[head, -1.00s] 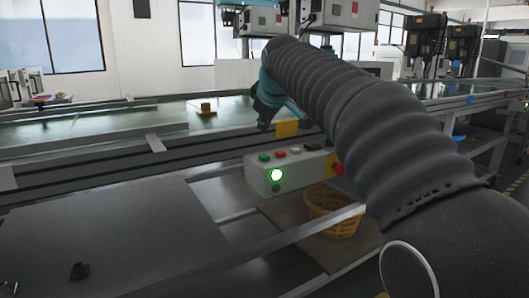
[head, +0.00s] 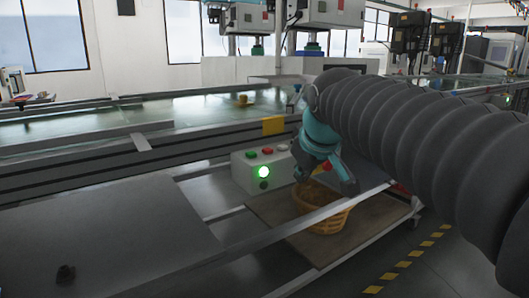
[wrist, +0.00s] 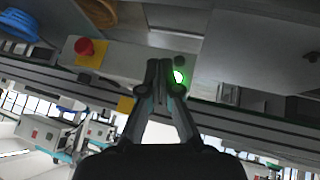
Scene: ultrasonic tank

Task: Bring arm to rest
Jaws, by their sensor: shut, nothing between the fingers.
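My gripper (wrist: 161,68) shows in the wrist view with its two dark fingers together and nothing between them. In that view the fingertips overlap the control box (wrist: 125,62), beside its lit green lamp (wrist: 178,77). In the head view my arm comes in from the right, and its teal wrist part hangs in front of the right part of the control box (head: 244,177), above the yellow basket (head: 322,217). The fingers cannot be made out clearly there. The box's lit lamp (head: 264,171) is green. I cannot tell the gap between my gripper and the box.
The basket stands on a brown board (head: 375,222) on a low shelf. A metal rail (head: 300,222) crosses in front of it. A grey panel (head: 110,240) fills the lower left. Behind is a long tank (head: 190,110) with a small yellow piece (head: 243,100). Floor is clear at lower right.

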